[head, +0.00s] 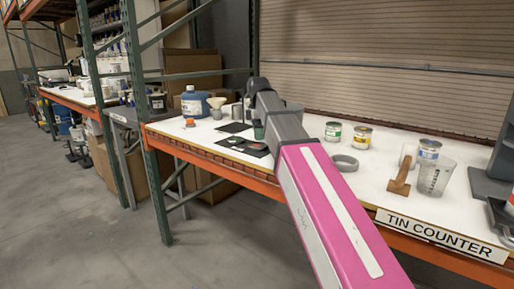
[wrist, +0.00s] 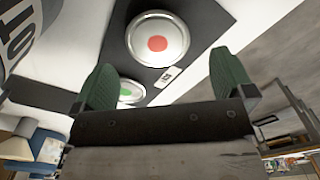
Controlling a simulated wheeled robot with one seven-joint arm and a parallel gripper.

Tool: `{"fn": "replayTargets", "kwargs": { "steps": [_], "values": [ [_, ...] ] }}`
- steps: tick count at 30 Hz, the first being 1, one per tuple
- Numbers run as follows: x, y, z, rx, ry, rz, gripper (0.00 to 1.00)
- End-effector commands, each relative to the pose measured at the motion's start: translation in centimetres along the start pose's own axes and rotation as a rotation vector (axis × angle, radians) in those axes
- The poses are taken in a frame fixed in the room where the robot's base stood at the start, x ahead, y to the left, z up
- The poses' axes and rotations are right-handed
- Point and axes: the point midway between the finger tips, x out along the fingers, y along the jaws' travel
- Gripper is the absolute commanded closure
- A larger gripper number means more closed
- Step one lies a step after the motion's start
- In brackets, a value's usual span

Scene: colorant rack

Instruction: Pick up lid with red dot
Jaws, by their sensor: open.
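The lid with the red dot (wrist: 158,40) is a round silver lid with a red centre, lying on a black mat (wrist: 190,74) in the wrist view. My gripper (wrist: 167,80) is open, with its two green fingers apart. The lid appears between and beyond the fingertips, and nothing is held. A second lid with a green dot (wrist: 128,92) is partly hidden behind the gripper body. In the head view, my arm reaches over the counter and my gripper is mostly hidden; the dark mat (head: 238,145) with lids shows beside it.
A small white label (wrist: 167,77) lies by the lids. On the counter (head: 378,197) stand a blue jug (head: 194,103), paint tins (head: 362,138), a grey ring (head: 344,163), a wooden-handled tool (head: 401,178) and a clear measuring cup (head: 434,179). The counter's front edge is orange.

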Motion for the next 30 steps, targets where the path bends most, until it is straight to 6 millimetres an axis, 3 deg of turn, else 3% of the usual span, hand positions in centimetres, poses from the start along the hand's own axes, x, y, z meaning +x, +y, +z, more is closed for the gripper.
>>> {"fn": "replayTargets", "kwargs": {
  "steps": [5,15,22,23,26,30],
  "values": [
    [1.0,0.1,0.0,0.0,0.0,-0.001,0.0],
    [5.1,0.4,0.0,0.0,0.0,-0.001,0.0],
    [5.3,0.4,0.0,0.0,0.0,0.0,0.0],
    [5.3,0.4,0.0,0.0,0.0,0.0,0.06],
    [5.3,0.4,0.0,0.0,0.0,0.0,0.39],
    [5.3,0.4,0.0,0.0,0.0,0.0,0.4]
  ]
}}
